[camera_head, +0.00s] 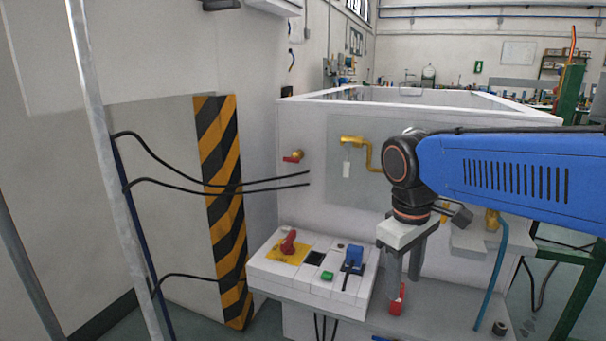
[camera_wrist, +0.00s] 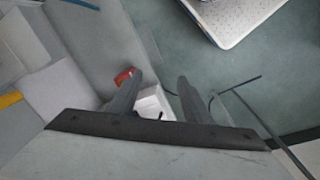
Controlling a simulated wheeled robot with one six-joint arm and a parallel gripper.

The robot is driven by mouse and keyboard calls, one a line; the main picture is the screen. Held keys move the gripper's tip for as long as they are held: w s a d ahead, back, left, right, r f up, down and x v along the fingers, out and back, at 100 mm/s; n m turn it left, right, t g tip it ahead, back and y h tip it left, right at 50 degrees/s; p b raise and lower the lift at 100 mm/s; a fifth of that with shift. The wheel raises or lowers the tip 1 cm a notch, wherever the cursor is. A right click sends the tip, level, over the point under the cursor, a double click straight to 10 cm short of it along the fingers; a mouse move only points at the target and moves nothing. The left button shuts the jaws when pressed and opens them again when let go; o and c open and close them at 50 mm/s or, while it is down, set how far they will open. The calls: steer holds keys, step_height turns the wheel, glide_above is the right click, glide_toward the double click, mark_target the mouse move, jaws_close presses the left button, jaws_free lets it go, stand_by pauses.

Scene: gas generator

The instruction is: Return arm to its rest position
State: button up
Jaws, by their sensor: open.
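My arm reaches in from the right in the head view, with its blue link level and my gripper (camera_head: 405,283) hanging down at the front of the white generator cabinet. My gripper is open, its two grey fingers apart; they also show in the wrist view (camera_wrist: 157,85) with nothing visible between them. A red part (camera_head: 397,299) shows at the fingertips, and again beside the left finger in the wrist view (camera_wrist: 123,76). I cannot tell whether a finger touches it.
A control box (camera_head: 308,287) with a red knob (camera_head: 288,242), green button (camera_head: 327,276) and blue switch (camera_head: 354,257) stands left of my gripper. A striped post (camera_head: 222,200) stands farther left.

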steer(key=s+d+f+m+t+y, duration=0.1)
steer(key=s+d+f+m+t, duration=0.3)
steer(key=s+d+f+m, duration=0.3)
steer(key=s+d+f, duration=0.1)
steer(key=s+d, duration=0.1)
steer(key=s, duration=0.2)
steer(key=shift+s, duration=0.1)
stand_by(0.6)
